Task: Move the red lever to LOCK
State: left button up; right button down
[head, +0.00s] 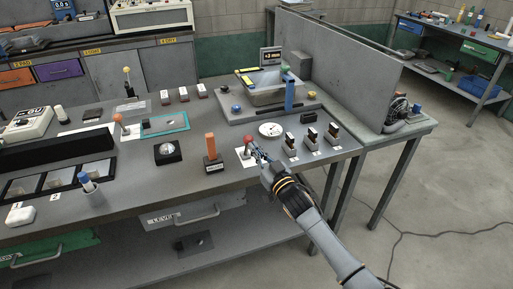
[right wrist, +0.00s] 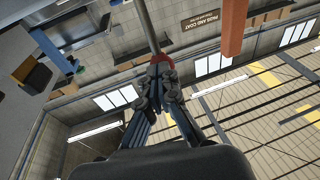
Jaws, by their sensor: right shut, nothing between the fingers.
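The red lever (head: 248,143) stands on a white label plate near the table's front right, a thin rod with a red knob. Its lettering is too small to read. My right gripper (head: 259,156) is just to the right of the lever, low over the table. In the right wrist view the grey rod and red knob (right wrist: 163,64) show right at the tips of my right gripper (right wrist: 160,75). The fingers are shut, with nothing between them; whether they touch the knob I cannot tell. My left gripper is not in view.
An orange post (head: 211,146) stands left of the lever; it also shows in the right wrist view (right wrist: 232,28). Several small dark-topped blocks (head: 310,137) stand to the right. A round white dial (head: 270,129) lies behind.

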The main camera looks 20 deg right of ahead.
jog(key=w+r+g+p, duration=0.1)
jog(key=r+p, duration=0.1)
jog(key=p, duration=0.2)
jog(key=w+r+g+p, duration=0.1)
jog(key=w+g+p, duration=0.1)
jog(key=p, duration=0.3)
jog(key=shift+r+m+h, duration=0.3)
jog(key=shift+r, duration=0.05)
jog(key=shift+w+f+g+p, duration=0.25)
jog(key=shift+w+g+p, duration=0.45)
jog(key=shift+w+g, duration=0.4)
jog(key=w+b, duration=0.2)
jog(key=w, duration=0.1)
jog(key=shift+w+a+r, duration=0.15)
jog(key=shift+w, duration=0.1)
